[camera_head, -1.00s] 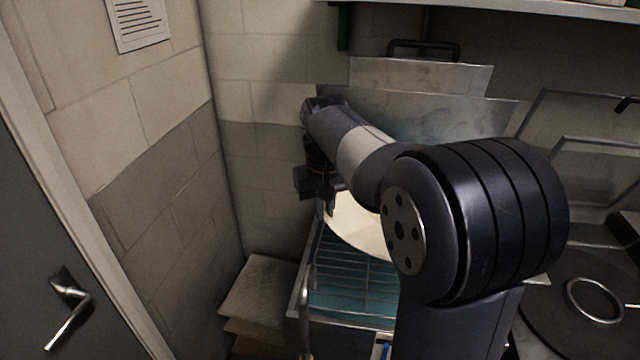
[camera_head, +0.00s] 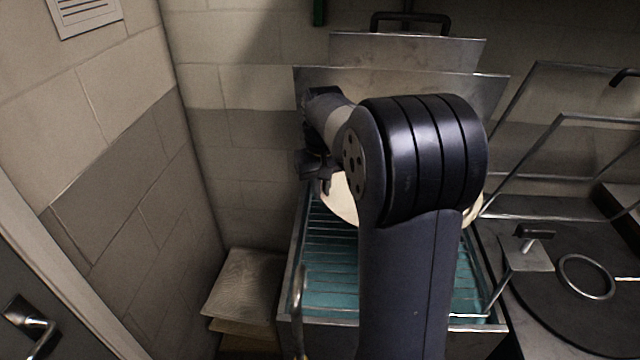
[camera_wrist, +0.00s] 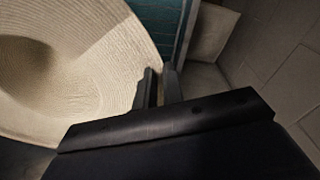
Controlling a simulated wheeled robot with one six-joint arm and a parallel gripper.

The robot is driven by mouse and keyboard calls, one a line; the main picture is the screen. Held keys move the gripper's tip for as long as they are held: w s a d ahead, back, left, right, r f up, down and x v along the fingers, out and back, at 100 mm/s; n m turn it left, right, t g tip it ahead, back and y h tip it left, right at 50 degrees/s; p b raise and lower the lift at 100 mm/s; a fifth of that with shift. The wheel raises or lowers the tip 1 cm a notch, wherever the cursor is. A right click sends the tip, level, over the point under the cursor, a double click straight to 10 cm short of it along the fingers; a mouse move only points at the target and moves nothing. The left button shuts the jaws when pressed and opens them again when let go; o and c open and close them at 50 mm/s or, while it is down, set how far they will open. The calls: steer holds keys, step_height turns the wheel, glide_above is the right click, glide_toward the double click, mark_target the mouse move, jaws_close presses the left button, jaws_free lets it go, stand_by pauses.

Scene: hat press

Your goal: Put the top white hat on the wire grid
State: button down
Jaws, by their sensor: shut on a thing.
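My gripper (camera_head: 325,186) is shut on the brim of the white hat (camera_head: 342,203), at the hat's left edge. In the wrist view the fingers (camera_wrist: 160,88) pinch the brim of the cream, ribbed hat (camera_wrist: 105,65), with its crown to the left. The hat is over the back part of the wire grid (camera_head: 327,238), which lies above a teal surface in a metal frame. My arm hides most of the hat and the middle of the grid. I cannot tell whether the hat touches the grid.
Metal sheets (camera_head: 400,85) stand against the back wall. A stack of pale folded pieces (camera_head: 243,285) lies left of the grid. On the right is a dark round plate (camera_head: 560,325) with a metal ring (camera_head: 587,277). The front left of the grid is bare.

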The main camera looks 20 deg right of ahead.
mark_target(335, 212)
steer(key=s+n, duration=0.1)
steer(key=s, duration=0.1)
steer(key=s+f+n+p, duration=0.1)
steer(key=s, duration=0.1)
steer(key=s+f+n+p, duration=0.1)
steer(key=s, duration=0.1)
steer(key=shift+s+d, duration=0.1)
steer(key=shift+d, duration=0.15)
steer(key=shift+s+f+n, duration=0.2)
steer(key=shift+f+n, duration=0.05)
steer(key=shift+n, duration=0.15)
steer(key=shift+f+b, duration=2)
steer(key=shift+f, duration=0.5)
steer(key=shift+f+b, duration=0.4)
steer(key=shift+f, duration=0.15)
steer(key=c, duration=1.4)
jaws_free()
steer(key=shift+c, duration=0.2)
steer(key=shift+r, duration=0.1)
steer(key=r, duration=0.7)
steer(key=s+r, duration=0.1)
steer(key=r, duration=0.2)
steer(key=shift+r, duration=0.3)
